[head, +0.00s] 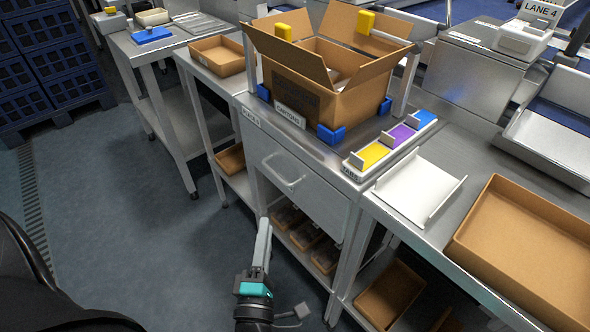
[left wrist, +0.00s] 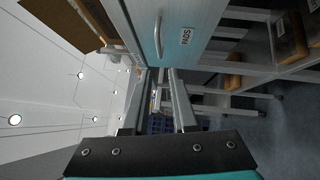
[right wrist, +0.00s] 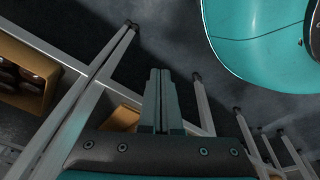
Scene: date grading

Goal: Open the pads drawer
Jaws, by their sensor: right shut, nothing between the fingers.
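The pads drawer (head: 312,196) is a grey front in the metal bench, and it looks closed, flush with the frame. Its bar handle (head: 283,174) shows in the head view. In the left wrist view the handle (left wrist: 158,36) stands beside a PADS label (left wrist: 186,36) on the drawer front (left wrist: 205,14). My left gripper (head: 264,222) is in front of and below the handle, apart from it. In the left wrist view its fingers (left wrist: 160,72) are spread with nothing between them. My right gripper (right wrist: 160,72) is shut and empty, away from the drawer, among table legs.
An open carton (head: 330,95) with blue corner blocks stands on the bench above the drawer. Colored tabs (head: 373,155) and a white tray (head: 418,190) lie to its right. A shelf with bins (head: 305,235) is below the drawer. The floor (head: 130,230) at left is clear.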

